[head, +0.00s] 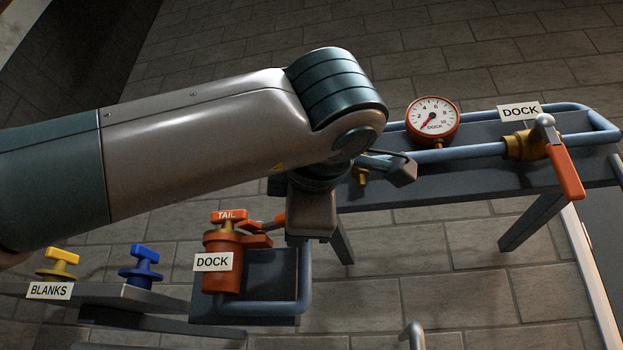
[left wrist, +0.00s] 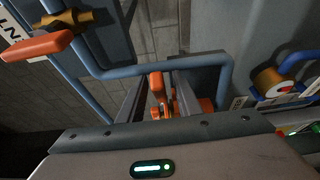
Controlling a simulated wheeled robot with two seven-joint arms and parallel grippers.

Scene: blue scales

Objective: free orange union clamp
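The orange union (head: 222,262), with a DOCK label and a TAIL tag (head: 229,215) on top, stands on a dark bracket at lower centre. Its orange clamp lever (head: 262,232) reaches right toward my left gripper (head: 312,222), which points down beside it. The arm partly hides this area, and the fingertips are unclear in the head view. In the left wrist view, an orange clamp part (left wrist: 156,88) lies between the two fingers of my left gripper (left wrist: 159,82). The fingers stand apart; firm contact is not visible. My right gripper is not in view.
A pressure gauge (head: 433,121) and a brass valve with an orange handle (head: 566,172) sit on the pipe rack at right. Yellow (head: 58,264) and blue (head: 141,266) blanks stand on a shelf (head: 120,298) at lower left. Blue piping (head: 304,285) edges the union's bracket.

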